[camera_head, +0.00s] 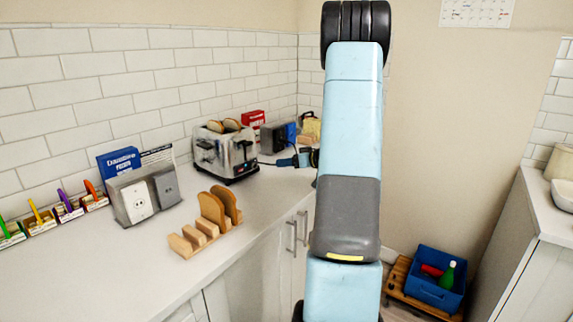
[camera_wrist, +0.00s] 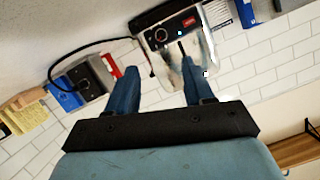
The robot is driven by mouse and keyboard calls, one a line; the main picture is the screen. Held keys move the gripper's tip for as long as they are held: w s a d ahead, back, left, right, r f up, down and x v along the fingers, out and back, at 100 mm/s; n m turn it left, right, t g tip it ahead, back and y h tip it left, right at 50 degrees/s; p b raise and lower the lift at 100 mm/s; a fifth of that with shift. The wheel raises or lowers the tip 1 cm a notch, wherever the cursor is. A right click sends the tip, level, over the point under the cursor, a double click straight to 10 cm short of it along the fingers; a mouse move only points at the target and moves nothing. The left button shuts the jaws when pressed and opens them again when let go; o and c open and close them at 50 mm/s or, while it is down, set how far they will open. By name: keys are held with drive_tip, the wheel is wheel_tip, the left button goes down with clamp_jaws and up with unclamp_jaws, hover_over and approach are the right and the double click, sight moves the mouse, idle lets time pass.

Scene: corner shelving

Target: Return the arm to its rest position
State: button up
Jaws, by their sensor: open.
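My light blue arm (camera_head: 345,130) rises through the middle of the head view and hides part of the counter behind it. My gripper (camera_head: 287,161) shows small at the arm's left side, over the counter to the right of the toaster (camera_head: 225,153). In the wrist view my gripper (camera_wrist: 160,88) has its two blue fingers spread apart with nothing between them. The toaster also shows in the wrist view (camera_wrist: 160,45), beyond the fingers and apart from the left one; the right finger overlaps it in the picture.
Bread slices (camera_head: 212,209) stand in a wooden rack (camera_head: 188,241) on the counter (camera_head: 110,272). A metal socket box (camera_head: 140,201) and a blue box (camera_head: 117,161) stand near the tiled wall. A blue crate (camera_head: 430,291) sits low at the right.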

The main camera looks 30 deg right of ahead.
drive_tip(key=w+a+r+h, duration=0.1)
drive_tip(key=a+r+h, duration=0.15)
drive_tip(key=r, duration=0.35)
drive_tip(key=w+a+r+h, duration=0.1)
drive_tip(key=a+r+h, duration=0.15)
drive_tip(key=r, duration=0.25)
drive_tip(key=s+a+r+m+g+h, duration=0.1)
drive_tip(key=s+a+r+m+h, duration=0.1)
drive_tip(key=s+a+r+h, duration=0.4)
drive_tip(key=s+a+g+y, duration=0.1)
drive_tip(key=s+a+g, duration=0.1)
drive_tip(key=s+a, duration=0.4)
drive_tip(key=s+a+f+g+y, duration=0.1)
drive_tip(key=s+a+g+y, duration=0.1)
drive_tip(key=s+a, duration=0.5)
drive_tip(key=s+a+g+y, duration=0.2)
drive_tip(key=s+a, duration=0.4)
drive_tip(key=s, duration=1)
drive_tip(key=shift+s+a+f, duration=0.2)
drive_tip(key=shift+s, duration=0.15)
